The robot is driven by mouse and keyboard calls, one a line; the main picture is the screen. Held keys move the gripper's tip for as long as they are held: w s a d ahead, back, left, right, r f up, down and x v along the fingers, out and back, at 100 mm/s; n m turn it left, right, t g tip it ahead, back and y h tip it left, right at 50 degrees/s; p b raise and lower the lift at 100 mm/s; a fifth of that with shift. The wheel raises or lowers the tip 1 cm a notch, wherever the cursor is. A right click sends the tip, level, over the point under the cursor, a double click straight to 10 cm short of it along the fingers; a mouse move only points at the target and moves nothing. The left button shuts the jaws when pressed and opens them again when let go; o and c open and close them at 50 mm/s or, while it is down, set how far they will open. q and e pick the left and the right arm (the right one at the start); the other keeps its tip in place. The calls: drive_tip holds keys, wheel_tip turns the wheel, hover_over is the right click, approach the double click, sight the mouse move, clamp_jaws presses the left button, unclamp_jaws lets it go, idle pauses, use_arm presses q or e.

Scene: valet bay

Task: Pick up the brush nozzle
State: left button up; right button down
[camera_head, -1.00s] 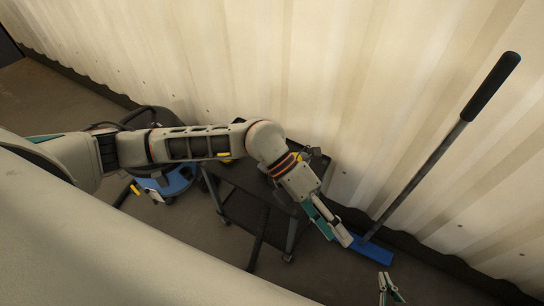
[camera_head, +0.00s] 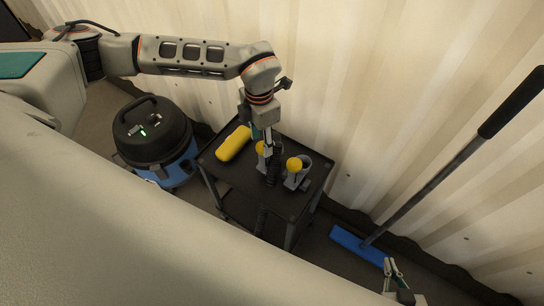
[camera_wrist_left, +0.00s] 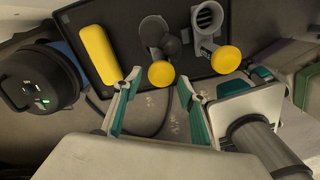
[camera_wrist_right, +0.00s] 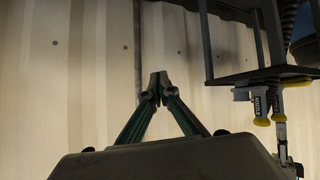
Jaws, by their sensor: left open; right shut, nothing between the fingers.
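Two grey nozzles with yellow round ends stand on the black cart top; I cannot tell for sure which is the brush nozzle. One (camera_head: 262,147) is partly hidden behind my left gripper (camera_head: 268,138); its yellow end (camera_wrist_left: 161,74) shows between the fingertips in the left wrist view. The other (camera_head: 294,165), with an open grey tube (camera_wrist_left: 208,17), stands to its right. My left gripper (camera_wrist_left: 157,80) is open and above the cart; I see no grip on anything. My right gripper (camera_head: 391,266) is shut and empty, low at the right, away from the nozzles; its fingertips (camera_wrist_right: 159,86) meet.
A yellow rounded block (camera_head: 234,144) lies on the cart (camera_head: 226,172). A dark ribbed hose (camera_head: 262,219) hangs at the cart's front. A blue-and-black vacuum (camera_head: 153,137) stands left. A blue long-handled broom (camera_head: 358,246) leans on the corrugated wall (camera_head: 400,110) at right.

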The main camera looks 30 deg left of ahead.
use_arm(q)
wheel_tip(320, 180, down, 2)
drive_tip(key=shift+f, duration=0.1)
drive_tip(key=shift+d+f, duration=0.1)
drive_tip(key=shift+f, duration=0.4)
wheel_tip(320, 180, down, 4)
drive_tip(key=shift+w+d+r+b, duration=0.15)
drive_tip(key=shift+r+b, duration=0.1)
drive_tip(key=shift+b, duration=0.2)
drive_tip(key=shift+f, duration=0.4)
drive_tip(key=c, duration=1.1)
use_arm(e)
drive_tip(key=shift+s+d+f, duration=0.1)
drive_tip(key=shift+s+f, duration=0.25)
drive_tip(key=shift+f, duration=0.2)
